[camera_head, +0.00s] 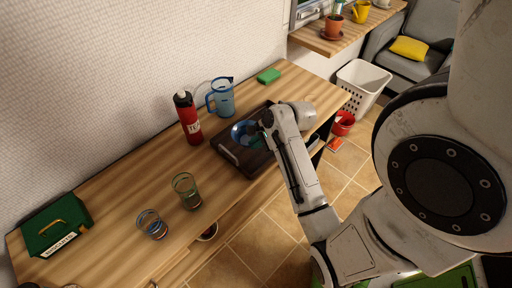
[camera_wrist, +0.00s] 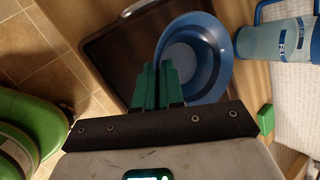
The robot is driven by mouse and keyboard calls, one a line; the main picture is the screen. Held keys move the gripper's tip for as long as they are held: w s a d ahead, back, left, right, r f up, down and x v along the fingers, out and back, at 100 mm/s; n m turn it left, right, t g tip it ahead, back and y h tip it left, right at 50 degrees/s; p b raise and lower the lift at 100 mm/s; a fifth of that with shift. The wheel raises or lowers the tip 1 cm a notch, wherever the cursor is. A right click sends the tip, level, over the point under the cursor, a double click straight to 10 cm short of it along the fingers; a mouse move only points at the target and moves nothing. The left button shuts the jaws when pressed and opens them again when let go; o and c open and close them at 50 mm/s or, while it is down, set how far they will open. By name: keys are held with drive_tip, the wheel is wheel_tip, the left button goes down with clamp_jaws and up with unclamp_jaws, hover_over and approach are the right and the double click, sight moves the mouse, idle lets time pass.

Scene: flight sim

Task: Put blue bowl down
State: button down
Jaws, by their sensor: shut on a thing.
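The blue bowl (camera_wrist: 203,52) shows large in the wrist view, its open side facing the camera. It is over the dark tray (camera_wrist: 117,65); I cannot tell whether it touches it. My gripper (camera_wrist: 157,88) has green fingers shut on the bowl's near rim. In the head view the bowl (camera_head: 241,131) shows above the middle of the dark tray (camera_head: 232,151), partly hidden by my gripper (camera_head: 262,138) and wrist, which reach in from the right.
A red bottle (camera_head: 188,118) and a blue pitcher (camera_head: 221,97) stand close behind the tray. A green sponge (camera_head: 269,76) lies further back. Two glasses (camera_head: 186,191) (camera_head: 152,224) and a green box (camera_head: 56,226) stand on the left counter. Bare wood lies between.

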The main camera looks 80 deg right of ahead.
sight(247, 153)
drive_tip(key=shift+w+d+f, duration=0.15)
drive_tip(key=shift+d+f, duration=0.2)
drive_tip(key=shift+f, duration=0.1)
drive_tip(key=shift+d+f, duration=0.1)
drive_tip(key=shift+f, duration=1.6)
drive_tip(key=c, duration=1.2)
unclamp_jaws()
drive_tip(key=shift+c, duration=0.2)
